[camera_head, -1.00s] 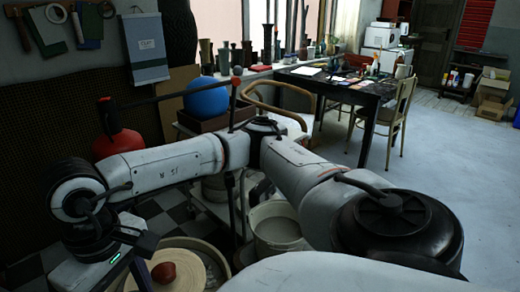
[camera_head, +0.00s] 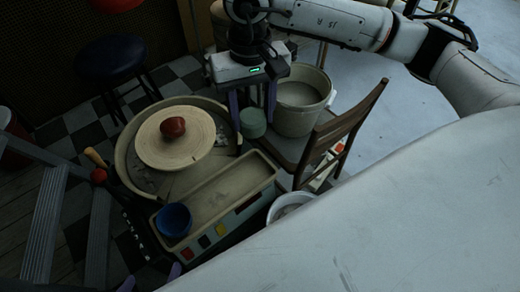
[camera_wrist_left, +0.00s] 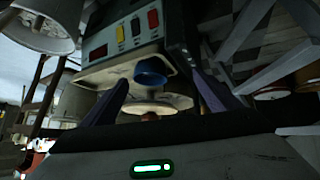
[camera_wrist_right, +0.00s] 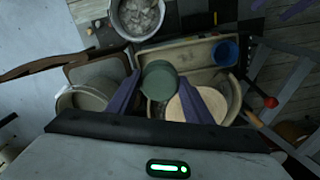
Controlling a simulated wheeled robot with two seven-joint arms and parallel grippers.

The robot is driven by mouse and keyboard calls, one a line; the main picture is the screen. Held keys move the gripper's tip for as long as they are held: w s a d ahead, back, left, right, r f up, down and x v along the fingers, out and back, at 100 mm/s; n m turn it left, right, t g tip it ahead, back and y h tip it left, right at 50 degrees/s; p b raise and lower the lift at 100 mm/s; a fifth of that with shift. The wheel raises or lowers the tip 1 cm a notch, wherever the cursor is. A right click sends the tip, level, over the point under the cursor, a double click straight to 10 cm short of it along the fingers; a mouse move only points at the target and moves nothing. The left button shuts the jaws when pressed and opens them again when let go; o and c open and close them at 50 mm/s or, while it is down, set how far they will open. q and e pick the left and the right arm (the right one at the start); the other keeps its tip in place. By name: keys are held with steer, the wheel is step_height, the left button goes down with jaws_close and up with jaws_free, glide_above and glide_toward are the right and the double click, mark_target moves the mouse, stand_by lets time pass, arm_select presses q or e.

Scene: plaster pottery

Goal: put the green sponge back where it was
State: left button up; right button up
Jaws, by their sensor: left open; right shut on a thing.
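The green sponge (camera_head: 253,122) is a short round block. My right gripper (camera_head: 253,108) points down and is shut on it, above the right rim of the pottery wheel basin (camera_head: 122,160). The sponge also shows between the fingers in the right wrist view (camera_wrist_right: 158,78). Whether the sponge touches anything below is unclear. My left gripper (camera_wrist_left: 160,98) is open and empty; in the head view only its purple fingertips (camera_head: 150,277) show at the bottom left, near the wheel's front panel.
A reddish clay lump (camera_head: 173,127) sits on the wheel head (camera_head: 165,152). A blue bowl (camera_head: 173,221) stands on the basin's front tray (camera_head: 225,190). A bucket (camera_head: 300,125) stands on a wooden chair (camera_head: 340,130) to the right. A stool (camera_head: 103,57) and ladder (camera_head: 45,220) are at left.

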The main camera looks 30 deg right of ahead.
steer(key=w+d+f+m+b, duration=0.1)
steer(key=f+b, duration=0.4)
steer(key=f, duration=0.6)
steer(key=w+d+f+m+b, duration=0.1)
steer(key=w+f+m+b, duration=0.1)
steer(key=f+b, duration=0.4)
steer(key=w+d+f+m+b, duration=0.2)
steer(key=f+b, duration=0.3)
steer(key=f, duration=1)
steer(key=shift+w+f, duration=0.35)
steer(key=shift+w, duration=0.55)
steer(key=shift+f, duration=0.15)
arm_select(q)
steer(key=w+d+f+h, duration=0.1)
steer(key=d+f+h, duration=0.1)
steer(key=d+f, duration=0.3)
steer(key=shift+w+d+f+m+h, duration=0.2)
steer(key=shift+d+f+m+h, duration=0.2)
steer(key=shift+f, duration=0.2)
steer(key=shift+f, duration=0.1)
arm_select(e)
steer(key=shift+f+b, duration=0.15)
steer(key=shift+b, duration=0.2)
steer(key=o, duration=0.9)
arm_select(q)
steer(key=shift+d+r, duration=0.1)
steer(key=shift+r, duration=0.2)
arm_select(e)
steer(key=shift+o, duration=0.2)
